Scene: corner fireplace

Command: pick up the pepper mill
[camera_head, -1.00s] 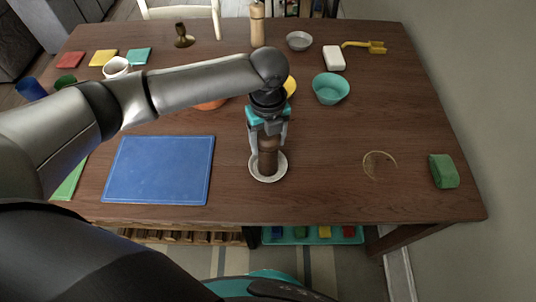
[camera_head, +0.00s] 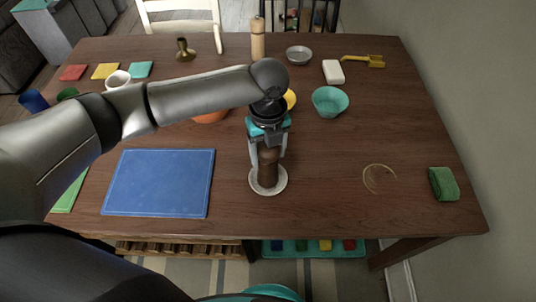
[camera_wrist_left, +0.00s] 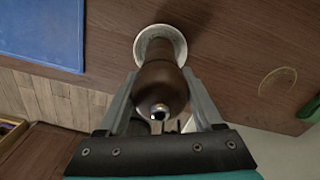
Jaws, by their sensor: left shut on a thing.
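The dark brown pepper mill (camera_head: 267,172) is upright over a small white saucer (camera_head: 282,186) near the front middle of the table. My left gripper (camera_head: 267,158) points down from above and is shut on the mill's upper part. In the left wrist view the mill (camera_wrist_left: 160,85) is between the two fingers, its metal-tipped top toward the camera. Its lower end overlaps the saucer (camera_wrist_left: 178,40) there. I cannot tell whether its base touches the saucer. My right gripper is not in view.
A blue board (camera_head: 160,183) lies left of the saucer. A turquoise bowl (camera_head: 330,101), a ring mark (camera_head: 379,179) and a green sponge (camera_head: 443,184) are to the right. A pale wooden mill (camera_head: 257,40) stands at the back. Bare tabletop surrounds the saucer on its right.

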